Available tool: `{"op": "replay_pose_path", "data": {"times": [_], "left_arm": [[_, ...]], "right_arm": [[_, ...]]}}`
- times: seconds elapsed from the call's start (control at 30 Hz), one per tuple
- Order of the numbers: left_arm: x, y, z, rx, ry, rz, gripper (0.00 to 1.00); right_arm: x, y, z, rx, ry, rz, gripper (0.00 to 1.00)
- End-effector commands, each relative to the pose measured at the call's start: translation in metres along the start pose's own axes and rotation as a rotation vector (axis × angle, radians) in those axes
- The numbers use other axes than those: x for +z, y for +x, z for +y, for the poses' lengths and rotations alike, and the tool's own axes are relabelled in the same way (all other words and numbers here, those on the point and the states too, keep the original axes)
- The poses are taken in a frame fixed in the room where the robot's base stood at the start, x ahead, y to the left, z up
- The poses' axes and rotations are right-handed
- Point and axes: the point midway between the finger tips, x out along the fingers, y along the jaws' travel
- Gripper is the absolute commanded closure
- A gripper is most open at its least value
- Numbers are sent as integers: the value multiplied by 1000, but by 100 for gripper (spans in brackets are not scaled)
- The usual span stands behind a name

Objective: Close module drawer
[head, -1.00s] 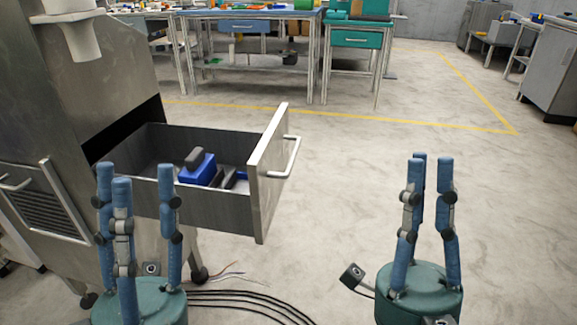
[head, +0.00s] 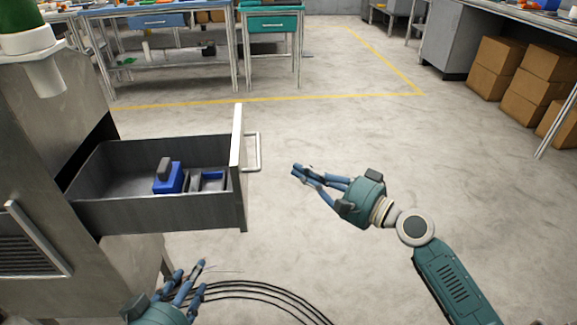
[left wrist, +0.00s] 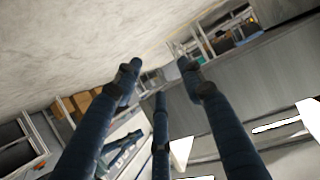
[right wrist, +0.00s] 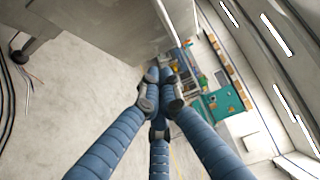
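The grey metal module drawer (head: 150,217) stands pulled out of the steel cabinet on the left in the head view. Its front panel (head: 237,150) faces right and carries a silver bar handle (head: 257,152). A blue object (head: 169,178) and small dark parts lie inside. My right gripper (head: 298,171) is to the right of the handle, apart from it, fingers pointing left at it. Its fingertips are drawn together with nothing between them, also in the right wrist view (right wrist: 160,76). My left gripper (head: 194,270) is below the drawer, fingers spread and empty in the left wrist view (left wrist: 158,72).
The steel cabinet (head: 50,120) fills the left side. Black cables (head: 265,290) lie on the floor below the drawer. Workbenches (head: 160,20) stand at the back, and cardboard boxes (head: 500,68) at the right. The floor right of the drawer is clear.

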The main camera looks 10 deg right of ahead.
Motion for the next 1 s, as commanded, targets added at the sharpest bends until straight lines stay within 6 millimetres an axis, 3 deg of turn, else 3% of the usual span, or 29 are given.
{"op": "replay_pose_path", "data": {"times": [0.17, 0.4, 0.63, 1.0], "left_arm": [[-2, 1, 0, 1, 0, 12, 60], [-27, 3, 3, 7, 0, 116, 60], [-8, 0, 1, 2, 0, 29, 60], [-1, 0, 0, 0, 0, 5, 60]], "right_arm": [[1, 37, -2, -5, -2, 0, 100], [1, 88, -1, -4, -3, -1, 100], [24, 108, -1, -2, -2, 0, 100], [29, 114, 0, -2, -4, 2, 100]]}}
